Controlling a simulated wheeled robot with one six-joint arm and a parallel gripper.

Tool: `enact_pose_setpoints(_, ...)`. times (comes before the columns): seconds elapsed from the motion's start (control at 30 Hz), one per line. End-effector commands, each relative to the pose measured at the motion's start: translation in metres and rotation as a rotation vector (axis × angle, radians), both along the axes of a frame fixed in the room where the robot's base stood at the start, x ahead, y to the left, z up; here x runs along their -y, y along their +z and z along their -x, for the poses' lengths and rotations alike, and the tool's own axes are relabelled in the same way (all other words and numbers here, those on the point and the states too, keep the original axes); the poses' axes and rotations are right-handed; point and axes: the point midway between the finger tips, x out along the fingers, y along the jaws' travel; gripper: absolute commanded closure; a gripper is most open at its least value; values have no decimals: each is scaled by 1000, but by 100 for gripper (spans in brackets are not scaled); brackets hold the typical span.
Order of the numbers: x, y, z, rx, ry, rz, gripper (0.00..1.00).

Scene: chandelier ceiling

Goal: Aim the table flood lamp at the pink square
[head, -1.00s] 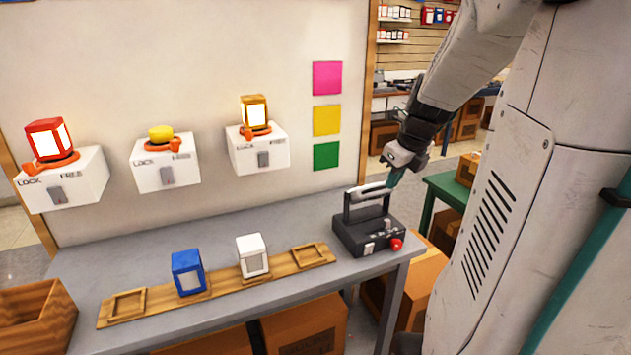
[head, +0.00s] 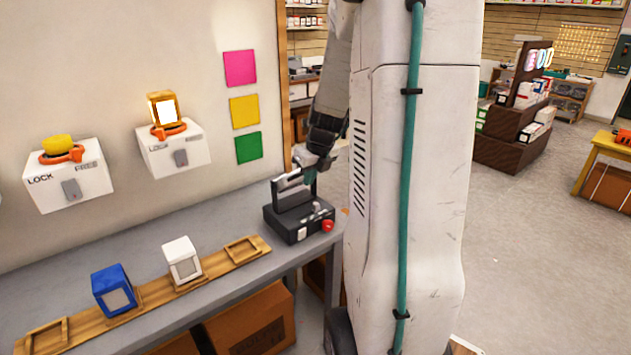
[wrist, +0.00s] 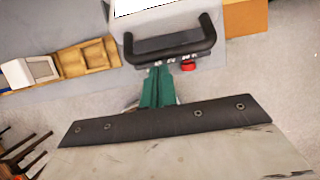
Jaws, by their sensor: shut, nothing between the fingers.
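A black box-shaped unit (head: 297,222) with a raised handle (head: 291,181) and a red knob (head: 327,226) stands at the right end of the grey table; it appears to be the table flood lamp. In the wrist view its handle (wrist: 172,48) lies just beyond my fingertips, with a bright white face behind it. My gripper (head: 311,182) is shut and empty at the handle's right end; in the wrist view its teal fingers (wrist: 158,78) are together. I cannot tell whether they touch the handle. The pink square (head: 240,68) is on the wall, above yellow and green squares.
A wooden rail (head: 215,265) on the table holds a blue lamp head (head: 113,290) and a white one (head: 182,260). Wall boxes carry a yellow cap (head: 57,144) and a lit amber lamp (head: 163,108). Cardboard boxes (head: 250,320) are under the table. Open floor lies right.

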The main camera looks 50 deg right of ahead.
Motion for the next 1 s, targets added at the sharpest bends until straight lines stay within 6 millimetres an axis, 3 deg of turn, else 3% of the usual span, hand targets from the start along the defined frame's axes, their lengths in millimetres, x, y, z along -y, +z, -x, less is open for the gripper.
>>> enact_pose_setpoints(0.47, 1, 6, -6, 0, 0, 0, 100)
enact_pose_setpoints(0.7, 5, 21, -21, -1, 0, 0, 100)
enact_pose_setpoints(1.0, 4, 20, -19, -1, -1, -1, 100)
